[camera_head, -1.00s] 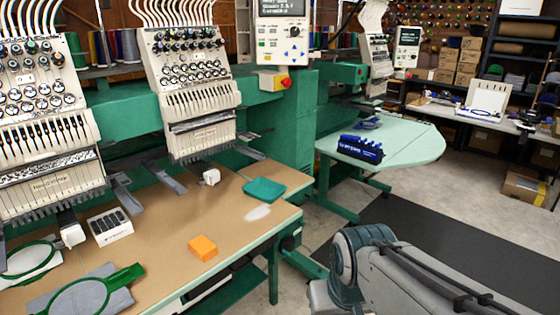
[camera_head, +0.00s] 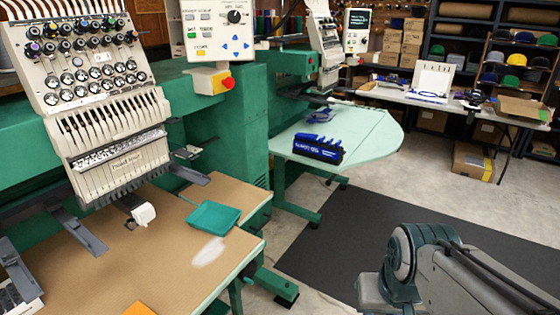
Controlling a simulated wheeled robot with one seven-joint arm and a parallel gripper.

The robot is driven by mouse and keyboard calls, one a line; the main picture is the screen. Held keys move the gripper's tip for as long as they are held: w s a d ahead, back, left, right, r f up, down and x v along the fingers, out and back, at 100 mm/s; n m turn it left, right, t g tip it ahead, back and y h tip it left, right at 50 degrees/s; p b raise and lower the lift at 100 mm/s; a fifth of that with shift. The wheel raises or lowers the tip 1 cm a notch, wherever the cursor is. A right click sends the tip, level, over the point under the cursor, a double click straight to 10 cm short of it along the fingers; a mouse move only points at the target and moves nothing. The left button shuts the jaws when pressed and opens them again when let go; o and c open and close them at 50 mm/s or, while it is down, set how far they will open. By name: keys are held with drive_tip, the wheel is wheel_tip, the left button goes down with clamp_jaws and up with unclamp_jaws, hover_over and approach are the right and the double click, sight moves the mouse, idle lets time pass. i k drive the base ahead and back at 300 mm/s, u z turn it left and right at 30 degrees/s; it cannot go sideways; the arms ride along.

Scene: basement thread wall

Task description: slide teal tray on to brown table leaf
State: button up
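The teal tray (camera_head: 214,216) lies flat on the brown table leaf (camera_head: 165,262), near its right end beside the embroidery machine. A pale whitish patch (camera_head: 209,251) marks the brown surface just in front of the tray. My arm shows at the lower right over the floor, well to the right of the brown leaf. My gripper is not in view.
An orange block (camera_head: 139,308) is at the bottom edge on the brown leaf. A white spool-like piece (camera_head: 143,213) hangs under the machine head. A pale green table (camera_head: 365,138) holds a blue rack (camera_head: 318,149). A dark mat (camera_head: 390,235) covers clear floor.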

sight(216, 219)
drive_tip(key=z, duration=0.05)
drive_tip(key=i, duration=0.7)
drive_tip(key=u, duration=0.85)
drive_tip(key=i, duration=0.6)
drive_tip(key=u, duration=0.65)
